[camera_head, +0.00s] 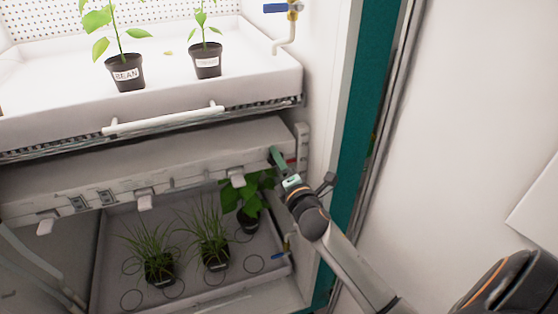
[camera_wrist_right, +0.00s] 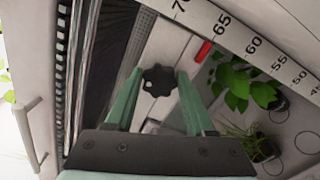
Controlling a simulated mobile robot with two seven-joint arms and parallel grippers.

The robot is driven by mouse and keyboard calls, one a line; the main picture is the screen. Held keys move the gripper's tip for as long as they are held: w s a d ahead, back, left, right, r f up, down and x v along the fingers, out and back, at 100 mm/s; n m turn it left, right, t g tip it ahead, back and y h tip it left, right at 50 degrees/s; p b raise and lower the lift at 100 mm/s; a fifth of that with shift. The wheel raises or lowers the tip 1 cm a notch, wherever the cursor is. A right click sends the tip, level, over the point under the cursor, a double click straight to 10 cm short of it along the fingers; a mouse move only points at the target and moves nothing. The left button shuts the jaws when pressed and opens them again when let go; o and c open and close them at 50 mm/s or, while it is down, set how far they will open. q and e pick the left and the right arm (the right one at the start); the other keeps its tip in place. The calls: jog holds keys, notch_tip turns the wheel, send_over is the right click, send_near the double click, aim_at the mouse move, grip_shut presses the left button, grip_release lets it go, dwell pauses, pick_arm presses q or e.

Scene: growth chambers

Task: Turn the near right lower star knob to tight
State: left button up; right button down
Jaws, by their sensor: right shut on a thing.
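The star knob (camera_wrist_right: 158,80) is black with a lobed rim and sits on a pale upright strip in the right wrist view. My right gripper (camera_wrist_right: 160,76) has its two green fingers on either side of the knob and is shut on it. In the head view my right gripper (camera_head: 277,157) reaches to the right end of the light bar (camera_head: 180,165) below the upper tray. The knob itself is hidden there behind the fingers. Which way the knob is turned I cannot tell. My left gripper is not in view.
A scale (camera_wrist_right: 236,35) with numbers and a red pointer (camera_wrist_right: 203,51) stand beside the knob. The upper tray (camera_head: 250,95) holds two potted plants. The lower tray (camera_head: 110,240) holds grassy pots and a leafy plant (camera_head: 248,215) close below my gripper. A teal door-frame edge (camera_head: 362,110) is at right.

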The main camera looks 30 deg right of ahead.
jog(key=shift+m, duration=1.9)
jog(key=shift+c, duration=1.3)
grip_release()
jog(key=b+v, duration=0.1)
jog(key=v, duration=1.1)
jog(key=shift+s, duration=0.3)
jog(key=shift+f, duration=0.1)
